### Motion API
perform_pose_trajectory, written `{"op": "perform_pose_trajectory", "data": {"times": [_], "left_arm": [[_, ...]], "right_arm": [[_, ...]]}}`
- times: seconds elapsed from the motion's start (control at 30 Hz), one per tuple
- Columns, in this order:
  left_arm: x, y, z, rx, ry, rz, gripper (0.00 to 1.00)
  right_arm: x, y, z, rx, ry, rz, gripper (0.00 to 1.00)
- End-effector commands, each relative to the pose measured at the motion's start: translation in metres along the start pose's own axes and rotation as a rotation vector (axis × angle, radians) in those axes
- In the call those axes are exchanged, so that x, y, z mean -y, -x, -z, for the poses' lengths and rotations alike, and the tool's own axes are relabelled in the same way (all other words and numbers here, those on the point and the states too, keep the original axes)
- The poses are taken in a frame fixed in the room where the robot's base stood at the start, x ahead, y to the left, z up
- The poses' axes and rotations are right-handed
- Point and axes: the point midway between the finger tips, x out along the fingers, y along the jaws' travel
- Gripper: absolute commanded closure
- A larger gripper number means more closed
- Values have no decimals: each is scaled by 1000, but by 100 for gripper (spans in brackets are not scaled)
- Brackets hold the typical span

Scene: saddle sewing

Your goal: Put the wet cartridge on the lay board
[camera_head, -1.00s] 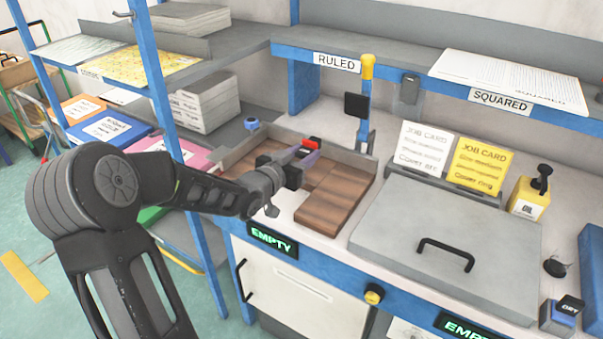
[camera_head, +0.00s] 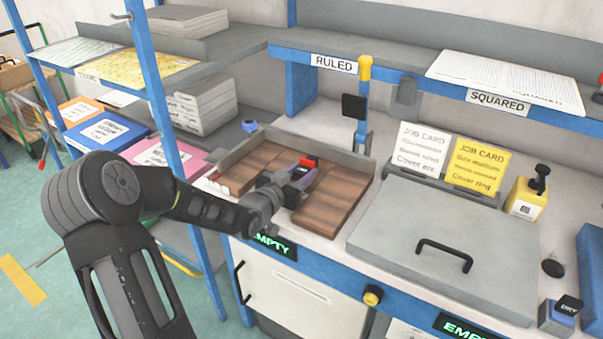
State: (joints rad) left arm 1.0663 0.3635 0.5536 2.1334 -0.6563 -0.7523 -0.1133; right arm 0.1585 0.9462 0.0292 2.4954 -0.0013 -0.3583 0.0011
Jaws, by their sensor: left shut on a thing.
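My left gripper (camera_head: 297,178) reaches in from the left over the brown wooden board (camera_head: 337,205), which looks like the lay board. It is shut on a small purple piece with a red top (camera_head: 308,162), which seems to be the wet cartridge. The gripper hides much of the cartridge. The cartridge is over the middle of the board, close to its surface; I cannot tell if it touches. My right gripper is not in view.
A grey fence (camera_head: 330,150) runs behind the board. A blue post with a yellow top (camera_head: 365,70) stands behind it. A grey lid with a black handle (camera_head: 444,252) lies to the right. Job cards (camera_head: 424,150) stand behind the lid. A blue rack post (camera_head: 160,100) rises at the left.

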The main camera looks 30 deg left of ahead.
Motion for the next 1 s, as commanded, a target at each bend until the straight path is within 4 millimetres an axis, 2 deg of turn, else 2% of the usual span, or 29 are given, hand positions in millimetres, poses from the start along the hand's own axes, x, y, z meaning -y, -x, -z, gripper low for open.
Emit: {"op": "perform_pose_trajectory", "data": {"times": [0.17, 0.2, 0.43, 0.8, 1.0], "left_arm": [[0, -1, -5, 0, -1, 0, 100], [0, 0, -3, 0, 0, 0, 60], [0, 0, -3, 1, 0, 0, 41], [0, 0, 2, 1, 1, 0, 41], [1, 25, 0, 1, -4, 2, 41]], "right_arm": [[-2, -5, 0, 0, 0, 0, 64], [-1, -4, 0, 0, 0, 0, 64], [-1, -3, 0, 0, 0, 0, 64], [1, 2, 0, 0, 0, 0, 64], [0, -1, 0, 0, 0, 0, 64]]}}
